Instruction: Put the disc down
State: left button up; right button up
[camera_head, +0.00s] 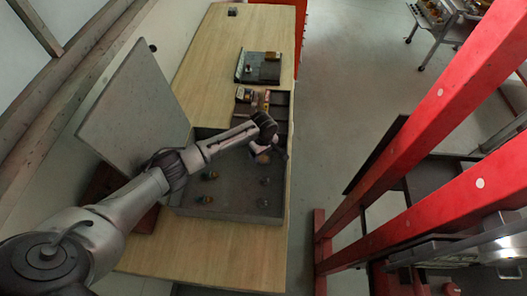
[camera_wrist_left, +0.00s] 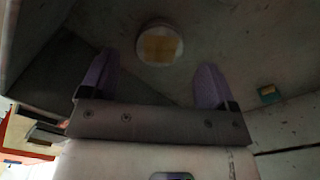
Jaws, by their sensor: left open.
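The disc (camera_wrist_left: 160,45) is round and pale with a tan square in its middle. In the left wrist view it lies on a grey surface beyond my left fingertips, between them in the picture and apart from both. My left gripper (camera_wrist_left: 155,75) is open, with two purple-grey fingers and nothing between them. In the head view my left gripper (camera_head: 268,150) is over the far right part of an open grey case (camera_head: 232,190) on the table. The wrist hides part of that area, and I cannot clearly make out the disc there. My right gripper is not in view.
The case's lid (camera_head: 135,105) stands raised at the left. Several small fittings (camera_head: 210,176) sit inside the case. A dark tray (camera_head: 258,68) and small boxes (camera_head: 245,94) are farther back on the wooden table (camera_head: 215,52). A red frame (camera_head: 430,100) stands at the right.

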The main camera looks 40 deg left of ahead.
aim_at(264, 158)
pick_arm(q)
notch_tip(264, 158, up, 9)
jog(key=p, duration=0.9)
jog(key=s+d+f+m+t+h, duration=0.1)
jog(key=s+d+m+t+h, duration=0.1)
jog(key=s+d+m, duration=1.05)
jog(key=s+r+m+y, duration=0.1)
jog(key=s+r, duration=0.3)
jog(key=s, duration=0.7)
jog(key=s+r+m+t, duration=0.1)
jog(key=s+r+m, duration=0.2)
jog(key=s, duration=0.8)
jog(key=shift+d+r+t+y, duration=0.25)
jog(key=shift+r+t+y, duration=0.05)
jog(key=shift+r+y, duration=0.1)
jog(key=shift+r, duration=0.1)
